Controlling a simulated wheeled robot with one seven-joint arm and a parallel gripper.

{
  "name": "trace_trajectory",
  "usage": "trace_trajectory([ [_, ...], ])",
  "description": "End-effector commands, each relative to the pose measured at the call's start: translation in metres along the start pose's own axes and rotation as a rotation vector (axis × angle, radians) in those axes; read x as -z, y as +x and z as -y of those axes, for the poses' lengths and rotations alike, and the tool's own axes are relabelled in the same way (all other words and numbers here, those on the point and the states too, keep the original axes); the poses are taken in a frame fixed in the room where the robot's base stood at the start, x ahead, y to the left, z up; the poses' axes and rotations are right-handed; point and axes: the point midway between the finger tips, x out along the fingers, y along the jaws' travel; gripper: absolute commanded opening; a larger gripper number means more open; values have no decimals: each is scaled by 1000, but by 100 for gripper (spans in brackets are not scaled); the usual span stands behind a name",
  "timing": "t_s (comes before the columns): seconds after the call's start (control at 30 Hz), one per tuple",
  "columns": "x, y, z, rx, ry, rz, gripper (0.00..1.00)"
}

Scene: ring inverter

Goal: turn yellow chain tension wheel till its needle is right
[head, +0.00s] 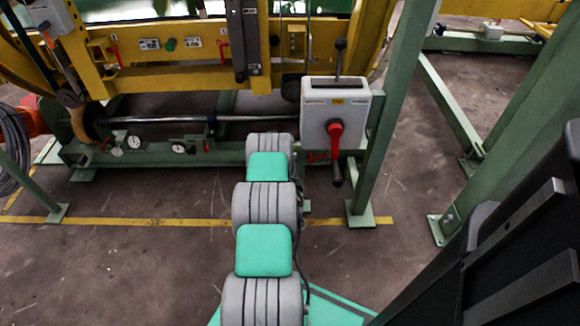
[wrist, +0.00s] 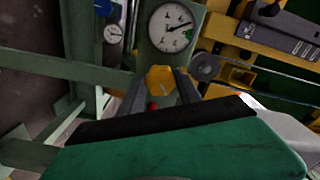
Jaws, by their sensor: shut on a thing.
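The yellow wheel (wrist: 160,79) shows in the wrist view, below a round white dial (wrist: 171,28) on a grey-green plate. The dial's dark needle points right and slightly up; a small green mark shows near the right of the face, but it is too small to tell whether the needle lies on it. My gripper (wrist: 160,82) has one dark finger on each side of the wheel and is shut on it. A small red part (wrist: 153,105) shows just below the wheel. In the head view my arm hides the wheel and my gripper.
A second small dial (wrist: 114,33) shows at the upper left of the wrist view. In the head view a white box with a red handle (head: 335,128) stands close right of my arm, beside a green post (head: 385,110). Small gauges (head: 178,147) sit left. Floor at lower left is clear.

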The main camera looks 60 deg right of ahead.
Motion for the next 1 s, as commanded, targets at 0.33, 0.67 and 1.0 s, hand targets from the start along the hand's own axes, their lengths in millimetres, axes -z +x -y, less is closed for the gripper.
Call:
trace_trajectory([
  [0.33, 1, -1, -2, -5, -1, -1, 43],
  [0.67, -1, 0, 0, -1, -1, 2, 62],
  [1.0, 1, -22, 1, -4, 1, 2, 62],
])
